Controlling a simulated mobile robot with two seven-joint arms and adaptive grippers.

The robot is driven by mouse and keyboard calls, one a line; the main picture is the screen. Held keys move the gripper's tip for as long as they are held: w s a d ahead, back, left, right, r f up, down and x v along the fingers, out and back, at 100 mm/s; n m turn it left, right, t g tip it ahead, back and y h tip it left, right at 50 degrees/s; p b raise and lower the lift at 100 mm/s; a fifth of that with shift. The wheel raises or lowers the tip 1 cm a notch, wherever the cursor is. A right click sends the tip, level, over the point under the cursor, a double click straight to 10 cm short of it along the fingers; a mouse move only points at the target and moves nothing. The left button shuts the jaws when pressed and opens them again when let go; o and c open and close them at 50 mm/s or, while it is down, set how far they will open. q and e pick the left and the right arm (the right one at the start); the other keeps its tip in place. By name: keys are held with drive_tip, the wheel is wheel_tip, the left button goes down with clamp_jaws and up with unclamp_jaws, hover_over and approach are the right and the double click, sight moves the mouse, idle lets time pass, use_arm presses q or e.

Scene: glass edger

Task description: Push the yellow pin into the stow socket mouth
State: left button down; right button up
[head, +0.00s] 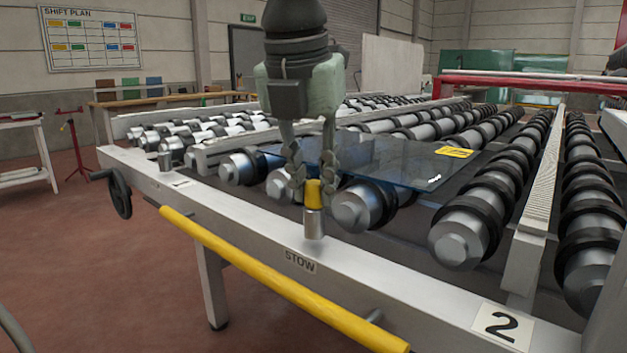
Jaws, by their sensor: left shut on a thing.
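The yellow pin (314,193) is held upright between the fingers of my left gripper (312,188), which comes down from above and is shut on it. Directly under the pin stands the stow socket (314,224), a short silver cylinder on the front rail above the "STOW" label (300,261). The pin's yellow part lines up with the socket top. I cannot tell how deep the pin's lower end sits in the mouth. The fingers hide the pin's sides. My right gripper is not in view.
A glass sheet (390,160) with a yellow label lies on the black-ringed rollers (460,235) just behind the pin. A yellow handle bar (280,285) runs along the front of the white rail (420,285). Another short metal cylinder (165,161) stands farther left on the rail.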

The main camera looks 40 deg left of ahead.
use_arm(q)
drive_tip(key=c, duration=1.3)
unclamp_jaws()
drive_tip(key=shift+f, duration=0.1)
drive_tip(key=v, duration=1.2)
